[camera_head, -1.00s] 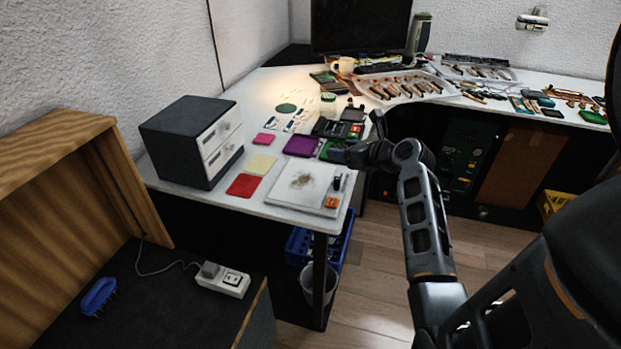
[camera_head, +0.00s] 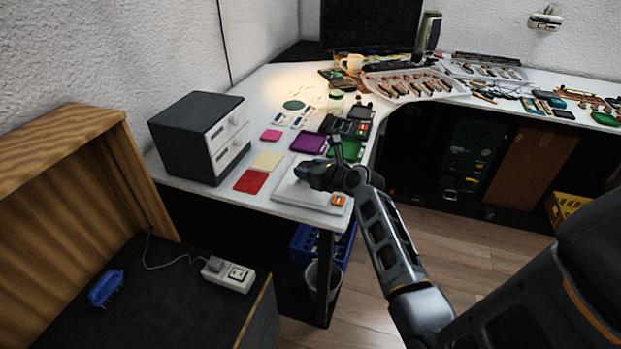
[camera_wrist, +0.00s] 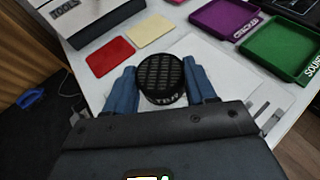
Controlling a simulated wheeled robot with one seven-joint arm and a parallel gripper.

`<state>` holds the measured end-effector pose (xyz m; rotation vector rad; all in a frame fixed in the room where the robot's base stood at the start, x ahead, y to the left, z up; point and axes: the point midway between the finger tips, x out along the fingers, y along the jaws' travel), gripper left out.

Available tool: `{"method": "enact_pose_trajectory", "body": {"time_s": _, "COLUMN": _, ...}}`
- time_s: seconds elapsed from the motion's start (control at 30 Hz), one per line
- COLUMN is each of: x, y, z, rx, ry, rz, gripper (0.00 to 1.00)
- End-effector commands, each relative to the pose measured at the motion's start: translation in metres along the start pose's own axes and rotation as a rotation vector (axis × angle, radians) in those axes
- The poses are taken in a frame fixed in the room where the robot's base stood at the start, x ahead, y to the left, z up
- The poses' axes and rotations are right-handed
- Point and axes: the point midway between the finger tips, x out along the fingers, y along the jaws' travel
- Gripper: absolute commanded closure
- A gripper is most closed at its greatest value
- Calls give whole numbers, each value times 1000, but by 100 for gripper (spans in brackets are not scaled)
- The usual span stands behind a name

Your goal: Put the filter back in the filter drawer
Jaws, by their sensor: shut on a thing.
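The filter (camera_wrist: 160,72) is a round black disc with a grille face and a partly legible white label on its near rim. My gripper (camera_wrist: 160,80) is shut on it, with a blue finger on each side. In the head view my gripper (camera_head: 304,173) is over the white board, and the filter cannot be made out there. A dark cabinet (camera_head: 178,135) with two pale drawer fronts (camera_head: 230,140) stands at the left of the table. Both drawers look closed. In the wrist view one drawer front (camera_wrist: 68,8) reads "TOOLS"; no filter label is readable on the cabinet.
The white board (camera_head: 285,193) lies below my gripper. Red (camera_head: 251,181) and yellow (camera_head: 267,160) pads lie between it and the cabinet. Purple (camera_head: 308,142) and green (camera_head: 350,150) trays sit beyond. A wooden-sided bench (camera_head: 60,160) stands at the front left.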

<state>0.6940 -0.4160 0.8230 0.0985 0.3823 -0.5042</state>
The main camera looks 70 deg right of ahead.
Motion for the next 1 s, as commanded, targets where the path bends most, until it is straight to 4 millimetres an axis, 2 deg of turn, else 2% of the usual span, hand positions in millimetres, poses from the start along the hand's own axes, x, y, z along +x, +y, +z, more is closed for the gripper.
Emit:
{"method": "enact_pose_trajectory", "body": {"time_s": 0.2, "x": 12, "y": 0, "z": -30, "rx": 2, "ry": 3, "rz": 0, "gripper": 74}}
{"method": "enact_pose_trajectory", "body": {"time_s": 0.6, "x": 14, "y": 0, "z": -34, "rx": 1, "ry": 1, "rz": 1, "gripper": 74}}
{"method": "enact_pose_trajectory", "body": {"time_s": 0.63, "x": 13, "y": 0, "z": -33, "rx": 1, "ry": 1, "rz": 1, "gripper": 42}}
{"method": "enact_pose_trajectory", "body": {"time_s": 0.87, "x": 13, "y": 0, "z": -33, "rx": 1, "ry": 1, "rz": 1, "gripper": 20}}
{"method": "enact_pose_trajectory", "body": {"time_s": 1.0, "x": 13, "y": 0, "z": -33, "rx": 1, "ry": 1, "rz": 1, "gripper": 19}}
